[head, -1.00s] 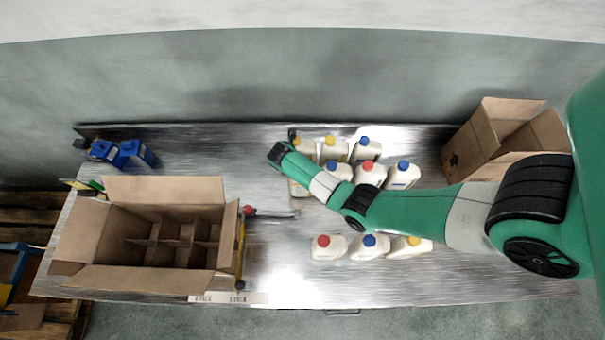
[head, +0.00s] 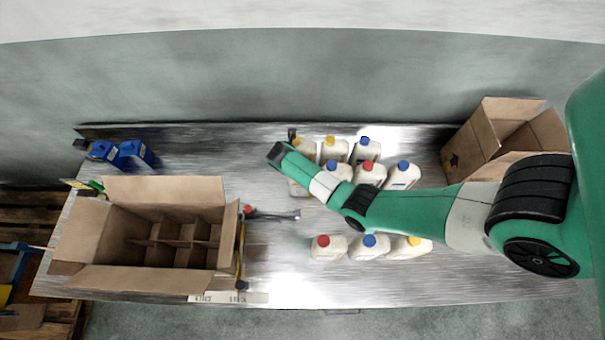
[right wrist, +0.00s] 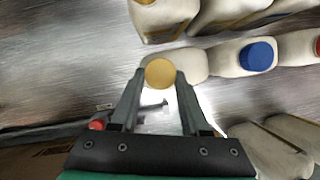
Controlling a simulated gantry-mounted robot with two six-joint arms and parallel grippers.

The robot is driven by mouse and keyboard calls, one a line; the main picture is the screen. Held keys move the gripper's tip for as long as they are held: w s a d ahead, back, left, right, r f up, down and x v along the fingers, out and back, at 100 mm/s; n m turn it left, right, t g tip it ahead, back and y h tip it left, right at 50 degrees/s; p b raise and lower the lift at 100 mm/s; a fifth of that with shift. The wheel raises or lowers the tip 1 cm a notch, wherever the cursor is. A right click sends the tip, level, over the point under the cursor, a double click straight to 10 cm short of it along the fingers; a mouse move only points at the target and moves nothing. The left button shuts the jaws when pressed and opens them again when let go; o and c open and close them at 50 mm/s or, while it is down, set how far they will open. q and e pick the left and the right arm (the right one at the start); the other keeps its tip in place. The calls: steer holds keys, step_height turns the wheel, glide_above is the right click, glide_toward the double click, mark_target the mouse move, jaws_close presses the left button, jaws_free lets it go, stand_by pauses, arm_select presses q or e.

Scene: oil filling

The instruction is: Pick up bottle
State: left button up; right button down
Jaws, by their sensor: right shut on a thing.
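My right gripper (right wrist: 160,75) is shut on the yellow cap (right wrist: 160,72) of a white bottle in the right wrist view. One finger stands on each side of the cap. In the head view the right hand (head: 280,154) hides this cap, and only the lower part of the held bottle (head: 299,188) shows, at the left end of the middle row. Whether its base touches the table cannot be told. Next to it are a blue-capped bottle (head: 340,172) and a red-capped bottle (head: 370,175). My left gripper is not in view.
More bottles stand behind, such as one with a yellow cap (head: 333,150), and in front (head: 325,250). A divided carton (head: 165,278) is at the left, with a tool (head: 272,215) beside it. Another open carton (head: 472,143) stands at the back right. Blue items (head: 135,153) lie back left.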

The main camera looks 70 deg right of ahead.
steer(key=shift+r, duration=0.1)
stand_by(0.7)
steer(key=shift+w+r, duration=0.1)
steer(key=shift+r, duration=1.3)
steer(key=s+a+r+p, duration=0.1)
steer(key=a+r+p, duration=0.1)
steer(key=a+r, duration=0.3)
steer(key=s+a+r+p, duration=0.2)
steer(key=a+r+p, duration=0.1)
steer(key=a+r, duration=0.3)
steer(key=shift+s+a+r, duration=0.2)
steer(key=shift+s+a, duration=0.1)
steer(key=shift+a, duration=0.95)
steer(key=shift+w+f, duration=0.1)
steer(key=shift+w, duration=0.05)
